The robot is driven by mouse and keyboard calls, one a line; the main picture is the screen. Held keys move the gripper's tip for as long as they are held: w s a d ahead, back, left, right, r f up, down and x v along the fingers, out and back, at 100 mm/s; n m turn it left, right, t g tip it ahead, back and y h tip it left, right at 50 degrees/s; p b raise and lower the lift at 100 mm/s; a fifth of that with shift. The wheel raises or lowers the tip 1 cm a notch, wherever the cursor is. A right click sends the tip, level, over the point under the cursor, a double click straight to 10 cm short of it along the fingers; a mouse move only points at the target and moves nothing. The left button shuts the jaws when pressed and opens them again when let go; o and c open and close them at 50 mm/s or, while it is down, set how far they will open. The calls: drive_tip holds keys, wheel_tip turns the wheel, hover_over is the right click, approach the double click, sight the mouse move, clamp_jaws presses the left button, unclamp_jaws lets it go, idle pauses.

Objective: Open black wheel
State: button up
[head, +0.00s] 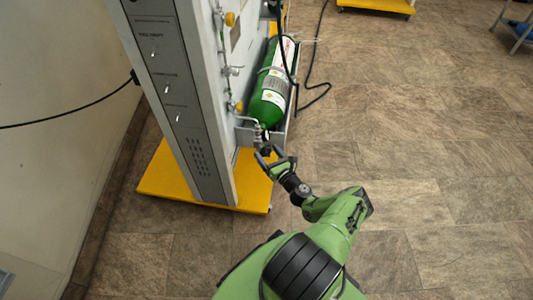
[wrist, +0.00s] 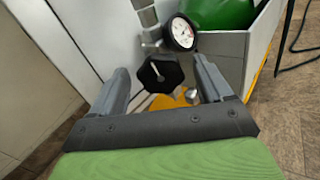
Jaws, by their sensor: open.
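The black wheel (wrist: 160,73) is a dark, many-sided knob with a light mark on its face, in the middle of the wrist view. It sits just below and left of a round white gauge (wrist: 180,33). My gripper (wrist: 162,82) is open, with one finger on each side of the wheel in the picture. I cannot tell whether either finger touches it. In the head view my gripper (head: 268,156) is at the near end of the green cylinder (head: 272,92), and the wheel is hard to make out there.
The cylinder lies in a grey metal tray (head: 291,118) beside the tall grey panel (head: 180,100). The panel stands on a yellow base (head: 165,178). A black hose (head: 318,60) hangs right of the cylinder.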

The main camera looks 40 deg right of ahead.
drive_tip(key=shift+w+d, duration=0.2)
drive_tip(key=shift+w, duration=0.55)
drive_tip(key=shift+c, duration=0.4)
drive_tip(key=c, duration=0.9)
